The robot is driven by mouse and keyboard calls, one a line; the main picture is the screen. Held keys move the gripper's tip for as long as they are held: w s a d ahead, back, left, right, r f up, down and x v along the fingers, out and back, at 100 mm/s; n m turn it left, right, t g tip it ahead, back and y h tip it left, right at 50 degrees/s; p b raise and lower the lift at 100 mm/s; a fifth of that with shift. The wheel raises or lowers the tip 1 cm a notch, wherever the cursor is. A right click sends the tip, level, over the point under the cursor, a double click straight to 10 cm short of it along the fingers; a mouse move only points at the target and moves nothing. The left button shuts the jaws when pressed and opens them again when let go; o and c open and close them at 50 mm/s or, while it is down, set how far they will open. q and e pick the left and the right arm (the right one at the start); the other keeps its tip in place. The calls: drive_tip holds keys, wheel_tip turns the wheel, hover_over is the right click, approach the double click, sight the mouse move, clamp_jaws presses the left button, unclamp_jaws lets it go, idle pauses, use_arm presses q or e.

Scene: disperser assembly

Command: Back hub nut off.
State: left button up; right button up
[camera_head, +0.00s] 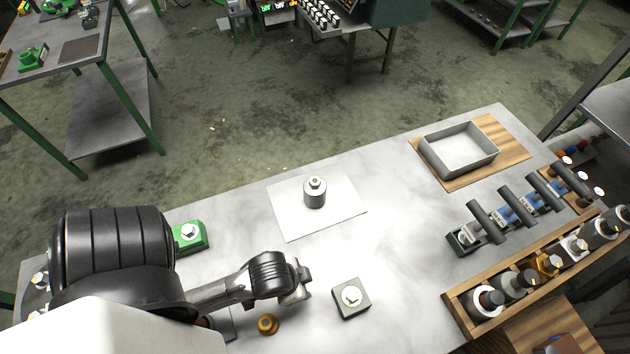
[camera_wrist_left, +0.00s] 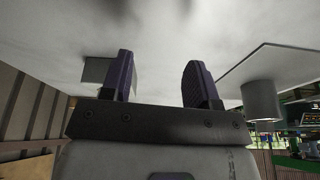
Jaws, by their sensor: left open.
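A grey cylindrical hub (camera_head: 315,197) stands upright on a white sheet (camera_head: 290,220) mid-table, with a small light nut (camera_head: 316,182) on its top. In the left wrist view, which is upside down, the hub (camera_wrist_left: 261,103) is at the right, beyond my fingers. My left gripper (camera_head: 303,282) is low over the front of the table, apart from the hub. Its two dark fingers (camera_wrist_left: 160,75) are open with nothing between them. A grey square block (camera_head: 351,305) with a light nut (camera_head: 351,295) on it is right of this gripper. My right gripper is not in view.
A green block (camera_head: 192,238) with a nut is at the left, and a brass round part (camera_head: 267,323) lies near the front edge. A grey tray (camera_head: 459,158) on a wooden board is at the back right. Tool racks (camera_head: 520,215) fill the right side.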

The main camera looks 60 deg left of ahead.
use_arm(q)
drive_tip(key=shift+o, duration=0.2)
drive_tip(key=shift+w+r+m, duration=0.1)
drive_tip(key=shift+w+m, duration=0.2)
drive_tip(key=shift+m, duration=0.1)
drive_tip(key=w+m, duration=0.1)
drive_tip(key=m, duration=0.1)
drive_tip(key=w+a+r+m+p, duration=0.1)
drive_tip(key=w+m, duration=0.1)
drive_tip(key=m, duration=0.1)
drive_tip(key=w+m+h+p, duration=0.1)
drive_tip(key=m, duration=0.1)
drive_tip(key=shift+w+a+r+m, duration=0.15)
drive_tip(key=shift+w+r+m, duration=0.15)
drive_tip(key=shift+w, duration=0.1)
drive_tip(key=w+a+r+m+g+p, duration=0.1)
drive_tip(key=w+a+r+m, duration=0.1)
drive_tip(key=w+a+m, duration=0.3)
wheel_tip(320, 180, up, 14)
drive_tip(key=m+g+y+p, duration=0.1)
drive_tip(key=m+g+p, duration=0.2)
drive_tip(key=m, duration=1.1)
hover_over(316, 180)
wheel_tip(316, 180, down, 11)
drive_tip(key=shift+f+b, duration=0.1)
drive_tip(key=shift+b, duration=0.35)
drive_tip(key=shift+f, duration=0.9)
